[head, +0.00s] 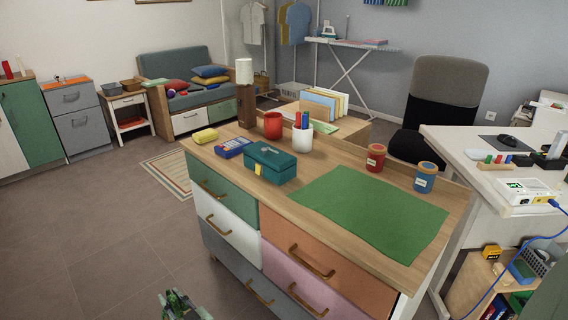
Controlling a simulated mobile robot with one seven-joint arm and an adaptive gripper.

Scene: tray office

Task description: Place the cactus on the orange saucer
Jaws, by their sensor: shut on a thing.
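At the bottom edge, left of centre, a green spiky thing that looks like the cactus (175,300) is partly cut off by the frame. My gripper (184,308) is shut on it, and its fingers are hard to make out. The cactus is in front of the dresser and apart from the dresser top in the picture. Its pot cannot be made out.
The wooden dresser top (448,212) carries a green mat (370,212), a teal box (270,163), two lidded jars, a red mug (273,125), a pen cup (299,140), a blue case and a yellow sponge. A white desk (470,150) stands at right. The floor at left is clear.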

